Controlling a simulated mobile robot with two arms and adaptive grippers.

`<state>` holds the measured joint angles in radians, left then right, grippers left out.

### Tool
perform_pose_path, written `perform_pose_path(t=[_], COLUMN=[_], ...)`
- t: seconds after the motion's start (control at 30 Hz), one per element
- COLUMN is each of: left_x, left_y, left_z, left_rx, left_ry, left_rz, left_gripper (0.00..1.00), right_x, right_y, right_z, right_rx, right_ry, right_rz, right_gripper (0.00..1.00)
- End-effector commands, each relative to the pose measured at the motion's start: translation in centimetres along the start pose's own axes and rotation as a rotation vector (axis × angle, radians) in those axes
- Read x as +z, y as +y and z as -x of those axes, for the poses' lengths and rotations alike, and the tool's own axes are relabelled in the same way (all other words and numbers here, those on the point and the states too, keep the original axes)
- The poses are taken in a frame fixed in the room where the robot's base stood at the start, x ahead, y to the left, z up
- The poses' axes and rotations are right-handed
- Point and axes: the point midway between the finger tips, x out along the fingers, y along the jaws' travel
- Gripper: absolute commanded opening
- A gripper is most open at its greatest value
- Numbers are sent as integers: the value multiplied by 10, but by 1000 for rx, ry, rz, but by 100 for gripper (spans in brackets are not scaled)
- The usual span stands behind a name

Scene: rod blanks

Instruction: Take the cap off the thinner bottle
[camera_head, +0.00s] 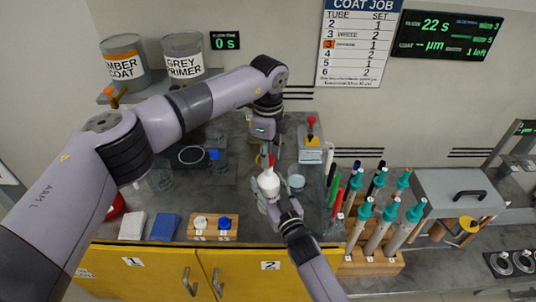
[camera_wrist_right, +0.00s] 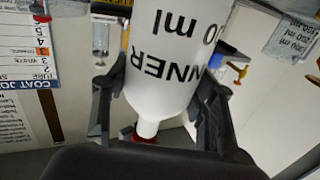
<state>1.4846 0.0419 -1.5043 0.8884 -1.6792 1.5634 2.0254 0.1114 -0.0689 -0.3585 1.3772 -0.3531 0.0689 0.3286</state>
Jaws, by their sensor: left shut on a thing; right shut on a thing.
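The thinner bottle (camera_head: 268,184) is white and stands near the middle of the counter in the head view. In the right wrist view the bottle (camera_wrist_right: 172,65) shows large black lettering, part of it hidden, and appears upside down. My right gripper (camera_head: 274,206) is shut around its body, with a finger on each side in the wrist view (camera_wrist_right: 160,100). The red cap (camera_head: 271,160) shows at the bottle's top. My left gripper (camera_head: 265,157) is shut on the cap from above. Its fingers hide part of the cap, so I cannot tell whether cap and neck are apart.
A glass beaker (camera_head: 296,183) stands close right of the bottle. A wooden rack (camera_head: 372,263) of teal-topped tubes and pens is further right. A wooden holder (camera_head: 213,235) with two small bottles, a blue sponge (camera_head: 164,227) and a white block (camera_head: 132,226) lie left along the front edge.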

Motion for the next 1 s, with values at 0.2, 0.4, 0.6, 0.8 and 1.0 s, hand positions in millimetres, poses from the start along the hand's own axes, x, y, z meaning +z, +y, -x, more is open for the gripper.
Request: perform_pose_path(t=[0.2, 0.4, 0.6, 0.8, 1.0], left_x=[0, 0, 0, 0, 0], left_y=[0, 0, 0, 0, 0], left_z=[14, 38, 40, 40, 40], left_rx=[-1, -1, 1, 1, 1], left_ry=[-1, 0, 0, 0, 0], left_rz=[0, 0, 0, 0, 0], left_gripper=[0, 0, 0, 0, 0], right_x=[1, 1, 1, 0, 0], right_y=[0, 0, 0, 0, 0], right_z=[0, 0, 0, 0, 0], right_rx=[0, 0, 0, 0, 0], right_ry=[-2, -2, -1, -1, -1], right_rz=[0, 0, 0, 0, 0], right_gripper=[0, 0, 0, 63, 76])
